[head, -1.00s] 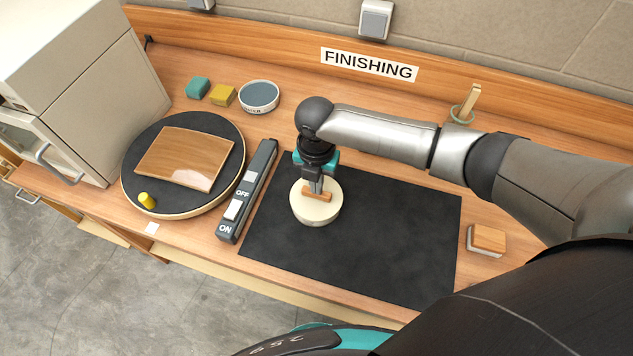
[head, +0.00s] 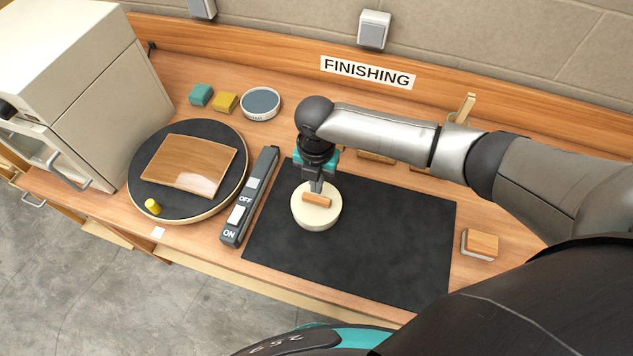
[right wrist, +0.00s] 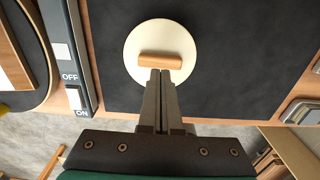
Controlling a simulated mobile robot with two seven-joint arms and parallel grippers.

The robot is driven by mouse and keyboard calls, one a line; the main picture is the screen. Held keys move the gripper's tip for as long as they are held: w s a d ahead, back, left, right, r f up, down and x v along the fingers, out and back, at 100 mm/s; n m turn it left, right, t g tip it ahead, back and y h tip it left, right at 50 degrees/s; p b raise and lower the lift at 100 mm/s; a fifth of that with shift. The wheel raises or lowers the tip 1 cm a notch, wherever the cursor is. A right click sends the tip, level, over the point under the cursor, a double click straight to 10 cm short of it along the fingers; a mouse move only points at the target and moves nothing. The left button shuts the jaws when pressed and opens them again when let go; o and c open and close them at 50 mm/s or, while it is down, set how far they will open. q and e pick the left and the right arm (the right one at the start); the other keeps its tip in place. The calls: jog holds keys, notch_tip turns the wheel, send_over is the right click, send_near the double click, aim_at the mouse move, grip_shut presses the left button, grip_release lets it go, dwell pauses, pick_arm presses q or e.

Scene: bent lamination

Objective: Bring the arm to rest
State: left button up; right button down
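My right arm reaches in from the right in the head view and bends down over the dark mat (head: 390,250). Its gripper (head: 316,188) points down at a round cream disc (head: 312,217) with a wooden bar handle (head: 317,201), which rests on the mat. In the right wrist view the two fingers (right wrist: 160,74) lie side by side with only a thin gap, and nothing shows between them. The handle (right wrist: 160,61) lies just past the fingertips, across their line; whether they touch it I cannot tell. My left gripper is out of view.
Left of the mat lie a grey ON/OFF switch bar (head: 250,195) and a round dark turntable (head: 225,197) bearing a curved wooden panel (head: 188,163) and a yellow knob (head: 152,206). A wood-topped block (head: 480,244) sits right. The mat's front and right are clear.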

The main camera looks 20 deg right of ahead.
jog(key=shift+r+p, duration=0.35)
jog(key=shift+r, duration=0.3)
notch_tip(320, 180, up, 2)
jog(key=shift+r, duration=0.2)
